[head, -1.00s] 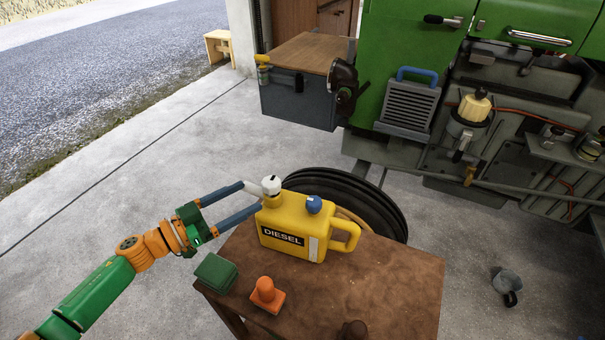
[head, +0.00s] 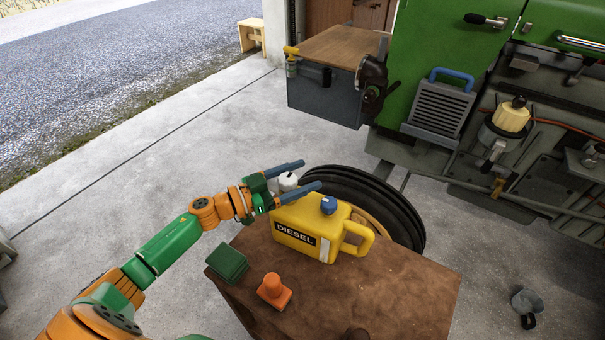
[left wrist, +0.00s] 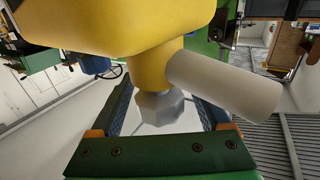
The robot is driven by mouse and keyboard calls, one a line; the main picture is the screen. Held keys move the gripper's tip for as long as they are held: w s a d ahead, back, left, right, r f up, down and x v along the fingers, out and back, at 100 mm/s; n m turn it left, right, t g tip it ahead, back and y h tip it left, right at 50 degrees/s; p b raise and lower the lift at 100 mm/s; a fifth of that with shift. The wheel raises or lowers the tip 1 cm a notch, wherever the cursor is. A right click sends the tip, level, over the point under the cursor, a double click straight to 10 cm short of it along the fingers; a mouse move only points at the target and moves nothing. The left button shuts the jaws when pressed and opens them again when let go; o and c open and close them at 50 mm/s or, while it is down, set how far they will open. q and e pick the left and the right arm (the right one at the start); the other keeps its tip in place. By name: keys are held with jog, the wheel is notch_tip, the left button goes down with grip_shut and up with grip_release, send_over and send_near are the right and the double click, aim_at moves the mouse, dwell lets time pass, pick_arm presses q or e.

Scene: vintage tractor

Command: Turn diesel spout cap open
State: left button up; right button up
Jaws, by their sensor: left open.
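The yellow diesel can (head: 300,218), labelled DIESEL, stands upright on the brown table. It has a blue cap (head: 328,205) on top and a white spout piece (head: 288,181) at its left end. My left gripper (head: 310,175) is open, its two blue-grey fingers reaching past either side of the white piece. In the left wrist view, a pale faceted cap (left wrist: 160,107) sits below the yellow neck, between the spread fingers, with visible gaps to them. A white spout tube (left wrist: 225,87) sticks out sideways above it. My right gripper is not in view.
The table (head: 370,295) also holds a green block (head: 227,264) and an orange cone-like piece (head: 273,290) near its left edge. A black tyre (head: 385,190) lies behind the can. The green tractor (head: 435,45) stands behind. A grey jug (head: 527,303) is on the floor at right.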

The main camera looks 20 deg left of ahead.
pick_arm(q)
jog(key=shift+w+d, duration=0.15)
jog(key=shift+w, duration=0.05)
jog(key=shift+s, duration=0.1)
jog(key=shift+c, duration=0.2)
